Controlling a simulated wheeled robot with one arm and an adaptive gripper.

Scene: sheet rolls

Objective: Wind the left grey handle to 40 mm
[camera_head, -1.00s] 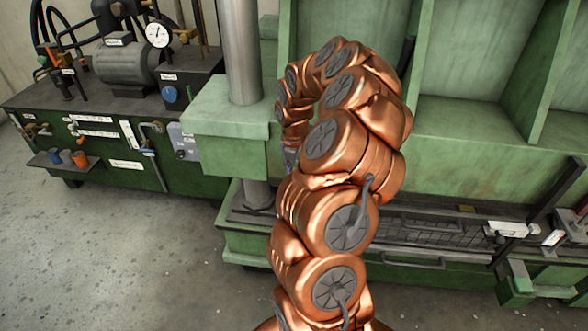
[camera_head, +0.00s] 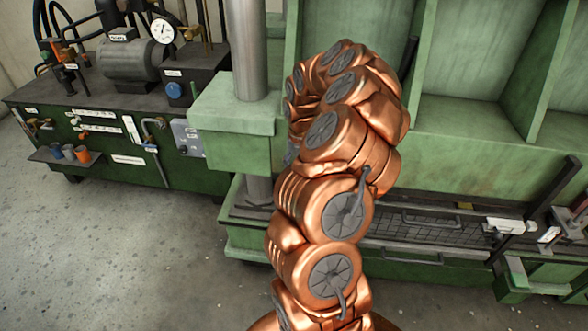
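I cannot pick out the left grey handle of the task with certainty. The green machine (camera_head: 236,118) has a steel column on its left block, and my copper arm covers the part just right of that block. A small grey piece (camera_head: 289,154) shows at the arm's left edge beside the block; I cannot tell what it belongs to. No 40 mm scale is readable. My arm rises from the bottom middle and curls away over the machine. My gripper is hidden behind the arm.
A green power unit (camera_head: 110,150) with a motor (camera_head: 128,62), a gauge (camera_head: 163,31) and small cups (camera_head: 68,153) stands at the left. The grey floor (camera_head: 120,250) at lower left is clear.

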